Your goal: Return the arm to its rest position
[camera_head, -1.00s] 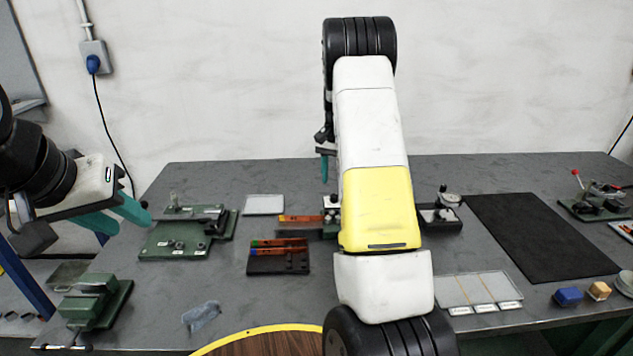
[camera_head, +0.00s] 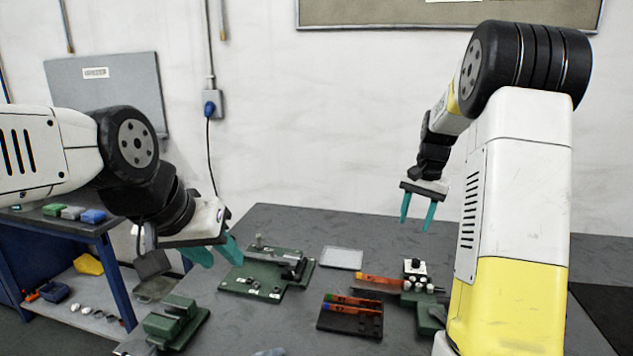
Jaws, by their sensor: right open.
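My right gripper (camera_head: 418,211) hangs above the back right of the workbench (camera_head: 262,217), teal fingers pointing down and spread apart with nothing between them. Its white and yellow arm (camera_head: 515,190) rises at the right and hides part of the bench. My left gripper (camera_head: 215,252) is at the left, beside the bench's left edge, its teal fingers pointing down to the right. Whether the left fingers are apart is hard to tell from this angle. No object shows in them.
A side shelf (camera_head: 75,225) stands at left. A dark mat (camera_head: 605,310) lies at right.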

